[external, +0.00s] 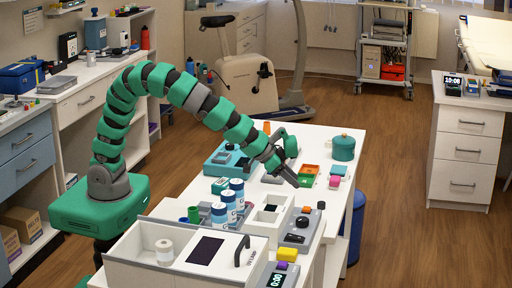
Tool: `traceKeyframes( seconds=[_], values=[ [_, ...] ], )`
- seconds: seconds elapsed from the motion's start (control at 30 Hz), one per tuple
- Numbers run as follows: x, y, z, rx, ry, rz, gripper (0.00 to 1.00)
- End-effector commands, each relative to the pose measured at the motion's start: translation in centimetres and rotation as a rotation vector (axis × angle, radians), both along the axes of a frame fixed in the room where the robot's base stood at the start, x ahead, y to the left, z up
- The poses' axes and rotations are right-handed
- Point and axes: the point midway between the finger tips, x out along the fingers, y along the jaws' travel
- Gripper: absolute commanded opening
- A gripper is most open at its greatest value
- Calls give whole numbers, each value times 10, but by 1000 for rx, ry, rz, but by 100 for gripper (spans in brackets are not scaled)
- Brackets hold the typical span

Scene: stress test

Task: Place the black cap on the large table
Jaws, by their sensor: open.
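The large white table (318,138) stands in the middle of the external view and holds many small items. My gripper (291,163) is open above its middle, and I see nothing between the fingers. A small dark round piece (321,205) sits near the table's right edge. A black round piece (302,221) sits on a grey device just in front of it. Both are to the right of and nearer the camera than my gripper. I cannot tell which, if either, is the black cap.
A teal round pot (344,148) stands at the table's far right. Blue-and-white bottles (228,208) stand left of centre. A white sink-like unit (150,266) fills the near end. The far end of the tabletop has some bare room.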

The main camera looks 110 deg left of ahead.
Motion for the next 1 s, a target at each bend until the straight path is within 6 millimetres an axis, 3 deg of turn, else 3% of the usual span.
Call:
traceKeyframes(
  seconds=[0.33,0.47,0.57,0.7,0.77,1.0],
  values=[
    [-2,-1,4,1,-3,-1,45],
    [-3,-1,33,3,-33,-12,45],
    [-8,-1,79,8,-77,-31,45],
    [-26,-1,165,19,-165,-71,45],
    [-37,-1,198,26,-199,-90,45],
    [-100,-1,329,49,-343,-170,45]
  ],
)
